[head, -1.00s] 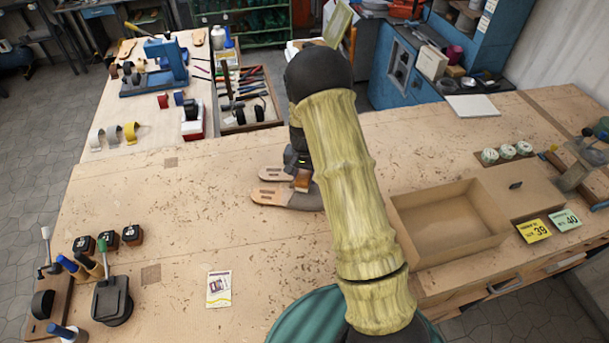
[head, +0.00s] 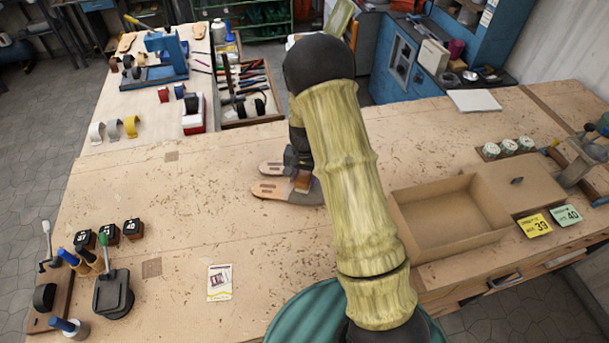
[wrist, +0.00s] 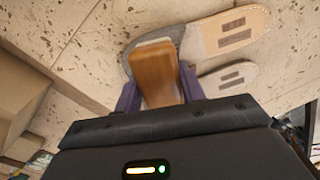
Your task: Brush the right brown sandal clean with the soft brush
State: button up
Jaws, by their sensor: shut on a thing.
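Two flat sandals with pale insoles lie side by side on the bench: the nearer one (head: 270,189) and the farther one (head: 269,168). In the wrist view the nearer sandal (wrist: 238,28) has a dark printed label and a grey area at one end; the other sandal (wrist: 230,79) lies below it. My gripper (wrist: 160,88) is shut on the brown wooden block of the brush (wrist: 154,70). The brush is over the grey end of the nearer sandal; its bristles are hidden, and I cannot tell whether they touch. My arm hides part of the sandals in the head view.
An open cardboard box (head: 448,246) stands to the right of my arm, with its lid (head: 520,181) beside it. A card (head: 220,282) lies front left, near several stamps and a black tool (head: 113,291). The bench left of the sandals is clear.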

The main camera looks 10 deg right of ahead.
jog(key=shift+r+p, duration=2.65)
jog(key=shift+r, duration=1.4)
jog(key=shift+f, duration=0.15)
